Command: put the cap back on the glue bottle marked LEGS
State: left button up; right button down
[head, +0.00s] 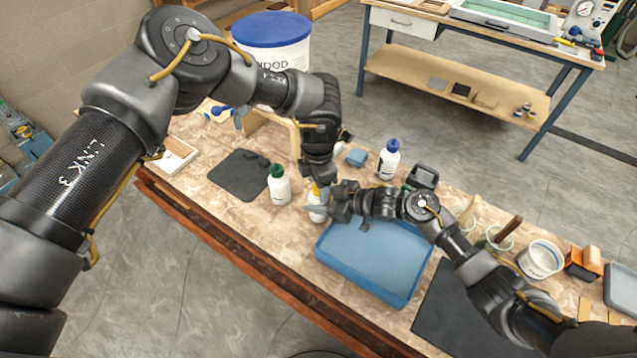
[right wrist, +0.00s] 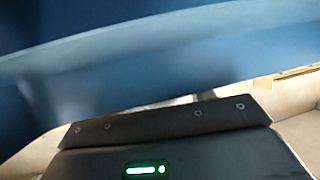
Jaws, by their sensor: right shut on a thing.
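A white bottle (head: 317,214) with a yellow top stands at the near-left corner of the blue tray, partly hidden by both grippers. My right gripper (head: 324,211) reaches it from the right and is shut on its body. My left gripper (head: 318,187) points down right at the yellow top; its fingertips are too small and covered to tell whether they hold a cap. A white bottle with a green cap (head: 279,188) stands to the left. A white bottle with a blue cap (head: 388,163) stands behind the tray. No label lettering is readable.
The blue tray (head: 372,262) lies right under my right forearm; a blurred blue surface fills much of the right wrist view. A dark mat (head: 239,175) lies at left. Pots and a white tub (head: 541,260) line the right. A large blue-lidded bucket (head: 270,32) stands behind.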

pick_arm(q)
jog(key=shift+d+r, duration=0.1)
notch_tip(320, 180, up, 12)
dwell(0.6)
pick_arm(e)
jog(key=shift+c, duration=2.4)
grip_release()
pick_arm(q)
jog(key=shift+f+b, duration=0.85)
jog(key=shift+f, duration=0.05)
pick_arm(e)
jog(key=v, duration=1)
jog(key=shift+s+d, duration=0.15)
jog(key=shift+d, duration=0.2)
jog(key=shift+r, duration=0.1)
